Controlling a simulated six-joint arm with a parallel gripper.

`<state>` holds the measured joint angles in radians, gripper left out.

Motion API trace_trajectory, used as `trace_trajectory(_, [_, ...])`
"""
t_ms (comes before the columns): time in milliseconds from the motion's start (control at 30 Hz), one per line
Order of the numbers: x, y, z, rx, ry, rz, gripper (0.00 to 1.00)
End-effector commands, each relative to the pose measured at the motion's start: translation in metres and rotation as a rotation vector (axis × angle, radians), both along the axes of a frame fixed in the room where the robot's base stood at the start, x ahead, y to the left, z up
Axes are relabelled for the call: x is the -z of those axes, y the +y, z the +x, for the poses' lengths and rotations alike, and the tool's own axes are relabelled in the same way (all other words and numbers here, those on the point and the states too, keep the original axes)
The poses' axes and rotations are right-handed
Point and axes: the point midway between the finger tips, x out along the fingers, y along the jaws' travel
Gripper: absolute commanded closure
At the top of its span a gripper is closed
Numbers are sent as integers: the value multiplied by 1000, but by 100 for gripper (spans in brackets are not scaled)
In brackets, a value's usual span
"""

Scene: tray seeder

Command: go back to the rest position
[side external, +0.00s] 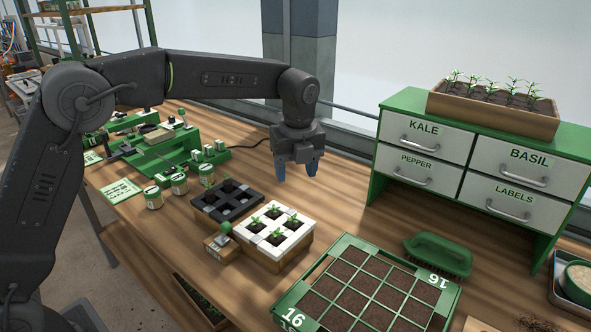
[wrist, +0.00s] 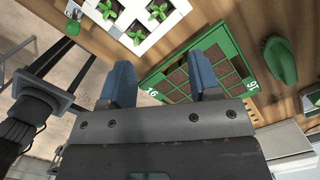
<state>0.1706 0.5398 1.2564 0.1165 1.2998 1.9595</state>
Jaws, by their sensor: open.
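My gripper (side external: 297,172) hangs in the air above the wooden bench, pointing down. Its two blue fingers are apart with nothing between them. In the wrist view, my gripper (wrist: 163,85) also shows open and empty. The white seedling tray (side external: 299,239) with several green seedlings sits on the bench below and left of my gripper. The green 16-cell tray (side external: 333,245) filled with soil stands in front, to the right. In the wrist view, the green tray (wrist: 246,84) shows partly behind the right finger, with the white tray (wrist: 183,8) at the top.
A green drawer cabinet (side external: 383,160) labelled kale, basil, pepper and labels stands at right, with a seedling planter (side external: 490,119) on top. A green brush (side external: 437,252) lies before it. A black tray (side external: 207,206), jars (side external: 153,199) and a green seeder machine (side external: 165,160) are at left. Bench between gripper and cabinet is clear.

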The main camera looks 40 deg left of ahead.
Motion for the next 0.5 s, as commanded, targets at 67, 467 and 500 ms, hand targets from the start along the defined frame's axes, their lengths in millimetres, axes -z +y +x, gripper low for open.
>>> trace_trajectory(67, [-1,0,-1,-5,-1,-1,43])
trace_trajectory(467, [-65,33,-92,-655,-181,-138,43])
trace_trajectory(500, [-70,37,-106,-751,-204,-164,43])
